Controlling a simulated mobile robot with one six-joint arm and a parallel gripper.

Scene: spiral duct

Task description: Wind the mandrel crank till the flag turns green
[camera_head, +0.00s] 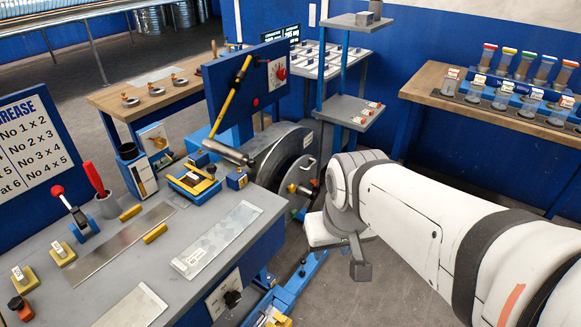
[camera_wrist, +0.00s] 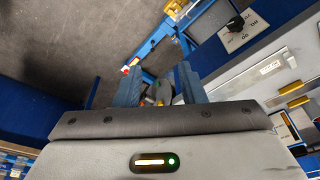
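The mandrel is a dark round drum (camera_head: 283,158) at the right end of the grey bench in the head view. A crank (camera_head: 302,189) with a pale arm and a small red-and-yellow part shows on its face. My gripper (camera_wrist: 160,86) is open in the wrist view, its two blue-grey fingers apart. A small greyish thing lies in line with the gap, but I cannot tell whether it is the crank or how far off it is. In the head view my wrist hangs just right of the drum, apart from the crank. I cannot make out a green flag.
A blue floor rail (camera_head: 300,280) runs below the drum. A shelf stand (camera_head: 345,110) stands behind.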

